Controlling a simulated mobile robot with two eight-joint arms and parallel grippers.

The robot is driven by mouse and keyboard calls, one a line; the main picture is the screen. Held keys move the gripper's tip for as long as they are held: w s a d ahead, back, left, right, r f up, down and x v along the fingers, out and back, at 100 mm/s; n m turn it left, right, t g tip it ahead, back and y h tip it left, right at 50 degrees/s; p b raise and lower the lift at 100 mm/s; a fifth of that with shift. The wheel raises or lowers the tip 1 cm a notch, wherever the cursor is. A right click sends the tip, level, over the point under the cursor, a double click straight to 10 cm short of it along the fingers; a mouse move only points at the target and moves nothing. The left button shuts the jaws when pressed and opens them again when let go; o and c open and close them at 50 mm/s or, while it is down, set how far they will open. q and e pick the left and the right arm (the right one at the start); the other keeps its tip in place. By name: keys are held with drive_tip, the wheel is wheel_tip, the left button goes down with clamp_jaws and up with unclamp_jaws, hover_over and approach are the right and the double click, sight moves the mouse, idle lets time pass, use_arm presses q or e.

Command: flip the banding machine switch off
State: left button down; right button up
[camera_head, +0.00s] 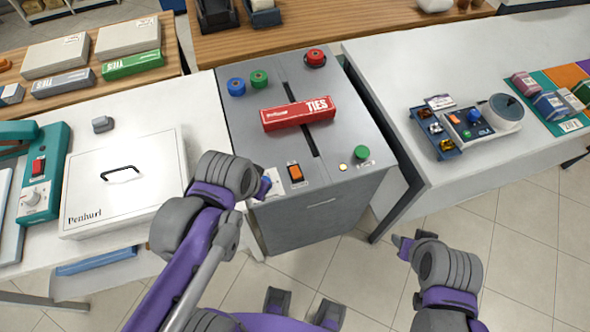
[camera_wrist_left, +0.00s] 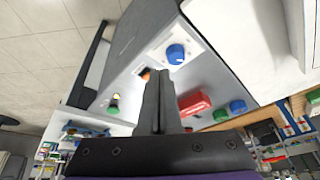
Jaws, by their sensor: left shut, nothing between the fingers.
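The banding machine (camera_head: 300,105) is a grey cabinet with a slotted top between two tables. Its orange rocker switch (camera_head: 295,173) sits on a small plate at the front of the top. A blue knob (camera_head: 267,181) is just left of it, partly hidden by my left gripper (camera_head: 258,190). In the left wrist view, my shut, empty left gripper (camera_wrist_left: 160,78) points at the machine top, and its fingers partly cover the orange switch (camera_wrist_left: 145,74). I cannot tell whether they touch it. My right gripper (camera_head: 404,247) is low at the right, away from the machine; its fingers are unclear.
A red TIES box (camera_head: 298,114) lies across the slot. A green button (camera_head: 362,153) and a lit yellow lamp (camera_head: 343,167) are right of the switch. A white lidded case (camera_head: 128,200) stands on the left table. Open floor lies in front at right.

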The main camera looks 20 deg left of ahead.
sight(295, 177)
use_arm(q)
drive_tip(key=w+d+r+m+g+b, duration=0.1)
drive_tip(key=w+r+m+g, duration=0.1)
drive_tip(key=w, duration=0.5)
drive_tip(key=w+d+r+m+g+h+b, duration=0.1)
drive_tip(key=w+d+r+m+g+b, duration=0.1)
drive_tip(key=w+m+g, duration=0.2)
drive_tip(key=shift+w+d+m, duration=0.2)
drive_tip(key=shift+w+m, duration=1.35)
drive_tip(key=shift+m, duration=0.25)
drive_tip(key=shift+f, duration=0.15)
drive_tip(key=f, duration=0.4)
drive_tip(key=s+d+f+b, duration=0.1)
drive_tip(key=f, duration=0.4)
drive_tip(key=s+f, duration=0.1)
drive_tip(key=f, duration=0.3)
drive_tip(key=shift+s+d+f, duration=0.1)
drive_tip(key=shift+d+f, duration=0.15)
drive_tip(key=shift+f, duration=0.05)
drive_tip(key=shift+s+f+b, duration=0.15)
drive_tip(key=shift+f+b, duration=0.2)
drive_tip(key=shift+b, duration=0.05)
drive_tip(key=shift+r, duration=0.1)
drive_tip(key=shift+w+a+r, duration=0.3)
drive_tip(key=shift+w+a, duration=0.05)
drive_tip(key=shift+w, duration=0.3)
